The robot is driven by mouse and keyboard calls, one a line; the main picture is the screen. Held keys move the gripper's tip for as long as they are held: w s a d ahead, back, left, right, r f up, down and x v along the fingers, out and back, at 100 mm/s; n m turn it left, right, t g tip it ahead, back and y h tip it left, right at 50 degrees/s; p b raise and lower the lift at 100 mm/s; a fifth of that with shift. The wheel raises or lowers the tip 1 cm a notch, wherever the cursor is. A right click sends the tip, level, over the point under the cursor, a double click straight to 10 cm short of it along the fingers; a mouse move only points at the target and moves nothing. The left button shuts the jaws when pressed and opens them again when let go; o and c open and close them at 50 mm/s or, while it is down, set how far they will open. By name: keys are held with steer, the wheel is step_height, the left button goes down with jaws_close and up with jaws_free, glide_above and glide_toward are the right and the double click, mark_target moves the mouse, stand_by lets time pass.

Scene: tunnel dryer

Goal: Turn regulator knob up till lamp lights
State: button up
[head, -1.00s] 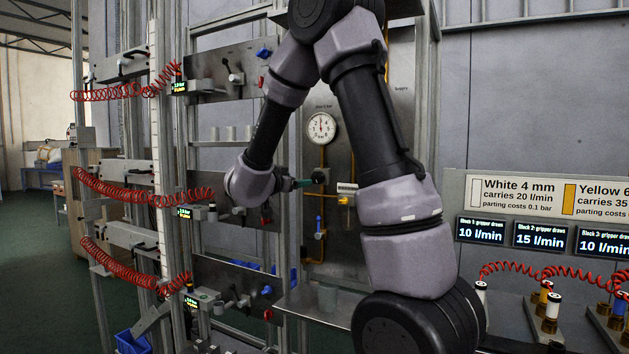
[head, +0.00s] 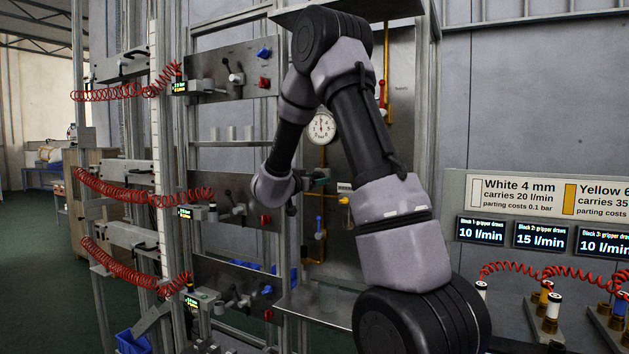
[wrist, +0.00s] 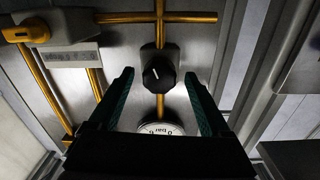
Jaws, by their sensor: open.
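The regulator knob (wrist: 158,74) is black and round with a white pointer line, mounted on a yellow pipe. In the wrist view it shows between and slightly beyond the fingertips of my gripper (wrist: 160,84). The green-padded fingers are open, one on either side, with visible gaps to the knob. In the head view, my gripper (head: 312,183) is at the panel, below the round white gauge (head: 321,128); the knob is mostly hidden there. The gauge (wrist: 161,128) is partly cut off by my gripper in the wrist view. I cannot make out a lit lamp on this panel.
A yellow lever (wrist: 24,31) and a white label block (wrist: 75,55) are left of the knob in the wrist view. A blue-handled valve (head: 318,225) hangs below in the head view. A metal shelf (head: 315,305) juts out under the panel.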

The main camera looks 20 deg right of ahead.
jaws_close()
steer(key=shift+m, duration=1.4)
jaws_free()
steer(key=v, duration=1)
steer(key=shift+s+a, duration=0.2)
steer(key=shift+a, duration=0.1)
